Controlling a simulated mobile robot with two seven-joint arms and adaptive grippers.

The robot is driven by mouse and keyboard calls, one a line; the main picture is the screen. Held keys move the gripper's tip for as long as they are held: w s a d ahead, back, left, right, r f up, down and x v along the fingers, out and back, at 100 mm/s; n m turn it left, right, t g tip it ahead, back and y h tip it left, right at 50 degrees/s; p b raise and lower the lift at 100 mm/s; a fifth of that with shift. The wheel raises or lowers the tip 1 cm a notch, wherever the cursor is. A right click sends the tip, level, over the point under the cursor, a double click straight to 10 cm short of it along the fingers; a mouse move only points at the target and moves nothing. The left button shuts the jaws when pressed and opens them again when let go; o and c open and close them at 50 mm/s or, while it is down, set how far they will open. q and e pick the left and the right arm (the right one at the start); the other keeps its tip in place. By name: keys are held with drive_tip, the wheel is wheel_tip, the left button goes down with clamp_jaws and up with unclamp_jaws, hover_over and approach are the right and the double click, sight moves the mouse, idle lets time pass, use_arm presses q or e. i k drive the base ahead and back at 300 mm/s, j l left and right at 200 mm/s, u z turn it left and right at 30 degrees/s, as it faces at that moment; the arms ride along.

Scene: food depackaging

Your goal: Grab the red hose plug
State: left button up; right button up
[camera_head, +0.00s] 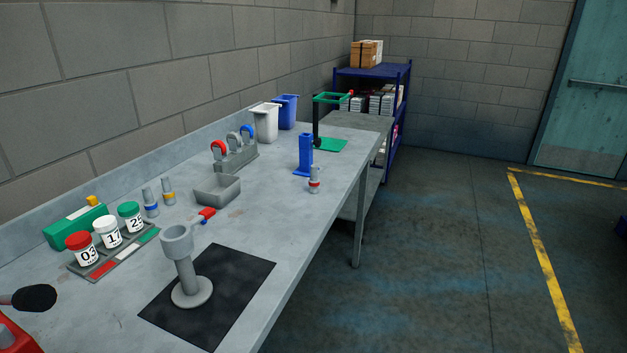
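Two similar plugs, one with a blue band (151,209) and one with a yellow band (168,197), stand upright at the left of the table. A grey rack (237,159) near the wall holds ring-shaped pieces, one of them red (218,148). Neither of my grippers shows in the head view.
The long grey table (285,212) runs along the wall. A grey cup-topped stand (188,273) is on a black mat (235,281). The floor right is clear.

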sight(314, 182)
drive_tip(key=i+l+u, duration=0.1)
drive_tip(key=i+l, duration=0.4)
drive_tip(key=l, duration=0.2)
drive_tip(key=i+l+u, duration=0.15)
drive_tip(key=l, duration=0.25)
drive_tip(key=i+l, duration=0.3)
drive_tip(key=i+l+u, duration=0.15)
drive_tip(key=l, duration=0.3)
drive_tip(key=i, duration=0.1)
